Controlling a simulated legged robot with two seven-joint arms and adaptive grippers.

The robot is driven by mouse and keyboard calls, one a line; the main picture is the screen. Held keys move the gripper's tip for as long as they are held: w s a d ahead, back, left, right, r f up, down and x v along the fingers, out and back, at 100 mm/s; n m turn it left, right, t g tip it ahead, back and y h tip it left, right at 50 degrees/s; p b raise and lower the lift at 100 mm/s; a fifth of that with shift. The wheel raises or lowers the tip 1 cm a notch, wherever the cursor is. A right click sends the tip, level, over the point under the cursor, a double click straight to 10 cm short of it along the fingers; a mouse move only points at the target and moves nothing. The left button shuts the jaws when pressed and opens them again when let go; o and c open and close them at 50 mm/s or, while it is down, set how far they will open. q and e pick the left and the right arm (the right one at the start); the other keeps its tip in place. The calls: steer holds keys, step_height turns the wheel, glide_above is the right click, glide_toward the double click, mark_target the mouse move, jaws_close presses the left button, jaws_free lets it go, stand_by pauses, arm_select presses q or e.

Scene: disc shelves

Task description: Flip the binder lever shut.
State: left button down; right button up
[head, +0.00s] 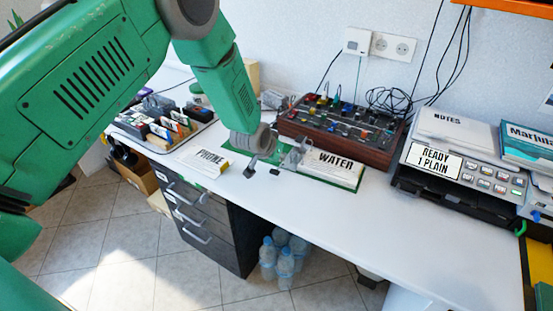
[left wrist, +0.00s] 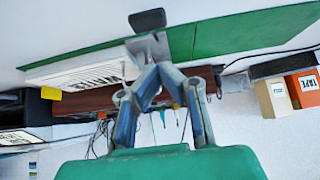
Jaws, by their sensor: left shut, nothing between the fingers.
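The open binder lies on the white table, its green cover (head: 316,176) showing around a white paper stack marked WATER (head: 334,162). Its metal lever mechanism (head: 295,153) stands up at the left side of the stack. My left gripper (head: 256,164) points down just left of the mechanism, close above the table. In the left wrist view its fingers (left wrist: 149,68) are shut with nothing between them. A grey metal piece (left wrist: 148,46) and a black tab (left wrist: 147,20) show right at the fingertips; I cannot tell whether they touch. My right gripper is out of view.
A control panel (head: 340,125) with wooden sides stands behind the binder. A PHONE label block (head: 209,158) lies to the left, and a disc rack (head: 166,128) beyond it. A printer-like device (head: 459,172) stands right. The front middle of the table is clear.

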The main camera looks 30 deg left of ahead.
arm_select(q)
steer(key=shift+w+f, duration=0.1)
steer(key=shift+w, duration=0.35)
steer(key=shift+r, duration=0.2)
steer(key=shift+r, duration=0.25)
steer(key=r+p, duration=0.3)
steer(key=r, duration=0.1)
steer(key=shift+s, duration=0.25)
steer(key=s+r, duration=0.1)
steer(key=s, duration=0.8)
steer(key=shift+r, duration=0.3)
steer(key=shift+s, duration=0.1)
